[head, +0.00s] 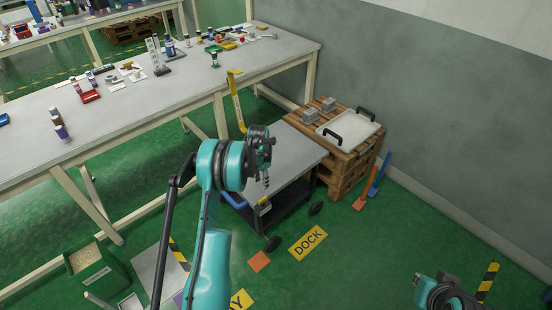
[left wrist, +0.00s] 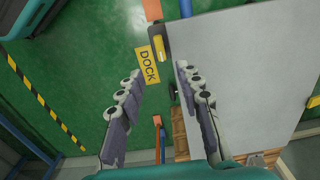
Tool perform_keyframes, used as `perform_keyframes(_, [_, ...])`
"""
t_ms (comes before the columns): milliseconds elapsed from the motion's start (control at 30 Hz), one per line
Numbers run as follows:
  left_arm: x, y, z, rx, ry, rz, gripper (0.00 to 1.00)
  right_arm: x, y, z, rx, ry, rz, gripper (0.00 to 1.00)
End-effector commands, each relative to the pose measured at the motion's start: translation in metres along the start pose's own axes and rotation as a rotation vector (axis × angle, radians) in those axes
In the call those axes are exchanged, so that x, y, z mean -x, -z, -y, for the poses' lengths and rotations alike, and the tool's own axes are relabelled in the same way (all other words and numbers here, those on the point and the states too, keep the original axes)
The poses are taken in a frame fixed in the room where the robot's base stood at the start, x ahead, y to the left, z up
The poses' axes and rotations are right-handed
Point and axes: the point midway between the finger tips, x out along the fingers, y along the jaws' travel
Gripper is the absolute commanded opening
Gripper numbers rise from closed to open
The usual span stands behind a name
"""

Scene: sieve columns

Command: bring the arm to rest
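My left arm rises from the bottom of the head view, and its gripper (head: 264,178) hangs over the grey top of a cart (head: 295,152). In the left wrist view the two fingers (left wrist: 160,82) stand apart with nothing between them. The cart top (left wrist: 250,70) and the green floor show beyond them. Part of my right arm, with its dark gripper (head: 447,292), shows at the bottom right of the head view. Its fingers cannot be made out clearly.
A long workbench (head: 140,110) with bottles and small parts stands behind and left. A tray (head: 348,131) with black handles rests on stacked pallets (head: 350,165) beyond the cart. A green bin (head: 92,268) stands at lower left. Floor around the DOCK sign (head: 308,242) is mostly clear.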

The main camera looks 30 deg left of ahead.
Motion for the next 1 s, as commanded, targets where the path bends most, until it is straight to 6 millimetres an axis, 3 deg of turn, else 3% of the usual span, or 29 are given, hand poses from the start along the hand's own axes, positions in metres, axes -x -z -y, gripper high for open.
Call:
perform_keyframes(200, [0.005,0.001,-0.002,0.002,0.003,-0.003,0.35,0.000,0.000,0.000,0.000,0.000,0.000,0.00])
perform_keyframes(267, [0.015,0.002,-0.006,0.007,0.009,-0.010,0.35,0.000,0.000,0.000,0.000,0.000,0.000,0.00])
perform_keyframes(367, [0.048,0.004,-0.019,0.026,0.029,-0.034,0.35,0.000,0.000,0.000,0.000,0.000,0.000,0.00])
perform_keyframes(533, [0.126,0.000,-0.061,0.082,0.077,-0.107,0.35,0.000,0.000,0.000,0.000,0.000,0.000,0.00])
perform_keyframes(700, [0.191,-0.019,-0.111,0.142,0.116,-0.191,0.35,0.000,0.000,0.000,0.000,0.000,0.000,0.00])
perform_keyframes(900, [0.244,-0.056,-0.172,0.212,0.145,-0.299,0.35,0.000,0.000,0.000,0.000,0.000,0.000,0.00])
perform_keyframes(1000, [0.260,-0.079,-0.202,0.246,0.153,-0.355,0.35,0.000,0.000,0.000,0.000,0.000,0.000,0.00])
